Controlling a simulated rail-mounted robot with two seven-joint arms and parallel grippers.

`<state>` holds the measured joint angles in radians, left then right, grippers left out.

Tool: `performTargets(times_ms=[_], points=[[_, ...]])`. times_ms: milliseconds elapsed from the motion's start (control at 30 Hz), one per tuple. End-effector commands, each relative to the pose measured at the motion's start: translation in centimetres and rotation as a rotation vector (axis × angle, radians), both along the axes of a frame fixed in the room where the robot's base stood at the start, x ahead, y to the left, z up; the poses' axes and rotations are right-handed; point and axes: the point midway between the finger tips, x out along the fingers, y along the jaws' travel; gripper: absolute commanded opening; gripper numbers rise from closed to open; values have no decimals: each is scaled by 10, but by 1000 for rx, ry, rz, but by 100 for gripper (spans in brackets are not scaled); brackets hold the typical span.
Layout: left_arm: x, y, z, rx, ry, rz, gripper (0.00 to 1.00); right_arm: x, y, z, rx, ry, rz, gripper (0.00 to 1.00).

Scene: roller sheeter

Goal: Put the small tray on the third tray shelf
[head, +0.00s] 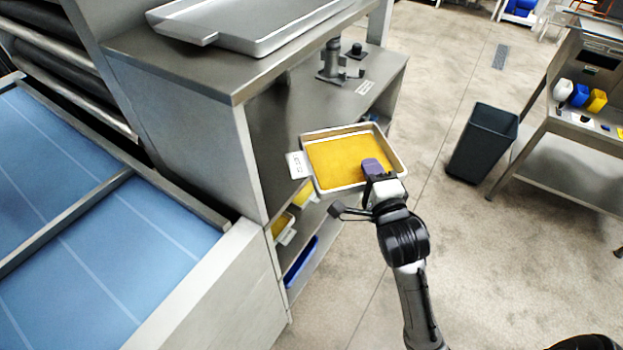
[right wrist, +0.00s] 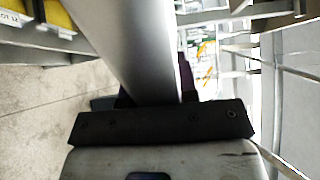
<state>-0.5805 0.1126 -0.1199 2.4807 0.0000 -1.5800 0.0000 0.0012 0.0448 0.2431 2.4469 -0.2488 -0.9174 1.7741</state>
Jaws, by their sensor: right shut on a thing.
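The small tray (head: 340,155) is a silver, shallow tray with a yellow inside and a white label on its left end. My right gripper (head: 374,174) is shut on its near right rim, with a purple pad showing over the yellow. The tray is held level or nearly so, in front of the open side of the grey shelf unit (head: 255,165). In the right wrist view the tray (right wrist: 125,40) is a grey band running up from the jaws. Lower shelves hold yellow trays (head: 283,224) and a blue tray (head: 301,263), partly hidden. My left gripper is not in view.
A large metal tray (head: 250,25) lies on the unit's top. A metal fitting (head: 333,65) stands on the upper shelf. A blue sheeter belt (head: 90,220) is at left. A dark bin (head: 484,140) and a side table (head: 560,165) stand right, with clear floor between.

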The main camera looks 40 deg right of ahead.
Motion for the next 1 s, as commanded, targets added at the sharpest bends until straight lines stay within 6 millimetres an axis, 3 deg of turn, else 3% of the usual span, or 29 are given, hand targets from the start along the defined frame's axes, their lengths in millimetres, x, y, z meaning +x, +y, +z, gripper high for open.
performTargets(times_ms=[500, 800, 1000], points=[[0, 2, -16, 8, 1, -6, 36, 87, 33, -57, -4, 0, 1, 0], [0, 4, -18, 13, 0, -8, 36, 104, 39, -69, -4, -1, 0, 0], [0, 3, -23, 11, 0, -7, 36, 103, 38, -95, -5, 3, 0, 0]])
